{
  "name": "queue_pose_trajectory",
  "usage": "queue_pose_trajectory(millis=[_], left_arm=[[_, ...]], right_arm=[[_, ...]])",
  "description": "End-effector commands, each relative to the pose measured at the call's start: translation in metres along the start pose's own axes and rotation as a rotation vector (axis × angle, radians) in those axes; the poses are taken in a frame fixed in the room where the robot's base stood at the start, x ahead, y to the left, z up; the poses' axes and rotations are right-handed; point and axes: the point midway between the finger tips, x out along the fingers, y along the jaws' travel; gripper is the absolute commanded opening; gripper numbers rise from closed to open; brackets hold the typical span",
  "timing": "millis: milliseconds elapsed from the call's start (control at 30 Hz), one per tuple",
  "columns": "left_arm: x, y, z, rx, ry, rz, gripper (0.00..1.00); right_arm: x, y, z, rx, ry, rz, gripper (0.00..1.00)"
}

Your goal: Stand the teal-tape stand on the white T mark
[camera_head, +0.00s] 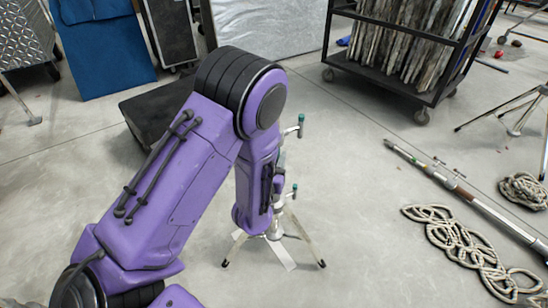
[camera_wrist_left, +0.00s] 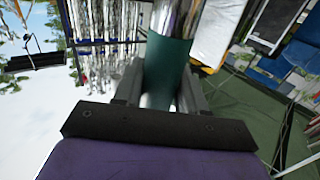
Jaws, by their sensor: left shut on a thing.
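The teal-tape stand (camera_head: 308,243) is upright in the head view, partly hidden behind my purple left arm. Its spread legs, lower column and teal-tipped side knobs show. The legs straddle the white T mark (camera_head: 281,254), of which white strips show on the floor below the stand. I cannot tell whether the feet touch the floor or how exactly the stand is centred. In the left wrist view, my left gripper (camera_wrist_left: 160,88) is shut on the stand's column at the teal tape (camera_wrist_left: 167,65). In the head view, my arm hides this grip. My right gripper is not in view.
A black wheeled rack (camera_head: 408,52) stands at the back right. A metal pole (camera_head: 468,198) and coiled rope (camera_head: 465,245) lie on the right. A black low box (camera_head: 150,112) is behind my arm. Floor between stand and rope is clear.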

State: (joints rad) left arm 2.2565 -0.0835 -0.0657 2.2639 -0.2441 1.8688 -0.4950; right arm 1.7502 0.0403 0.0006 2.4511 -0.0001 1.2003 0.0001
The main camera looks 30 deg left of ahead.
Motion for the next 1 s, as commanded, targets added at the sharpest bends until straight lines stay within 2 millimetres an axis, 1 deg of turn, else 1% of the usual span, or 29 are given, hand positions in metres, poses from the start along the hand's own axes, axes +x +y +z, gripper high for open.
queue_pose_trajectory(millis=[200,633,1000], left_arm=[[0.001,0.0,0.003,-0.003,0.009,-0.003,0.0],[0.002,0.0,0.004,-0.003,0.009,-0.002,0.0],[0.002,0.0,0.012,-0.002,0.01,-0.002,0.0]], right_arm=[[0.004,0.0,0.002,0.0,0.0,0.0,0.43],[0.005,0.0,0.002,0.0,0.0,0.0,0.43],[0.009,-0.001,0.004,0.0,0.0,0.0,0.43]])
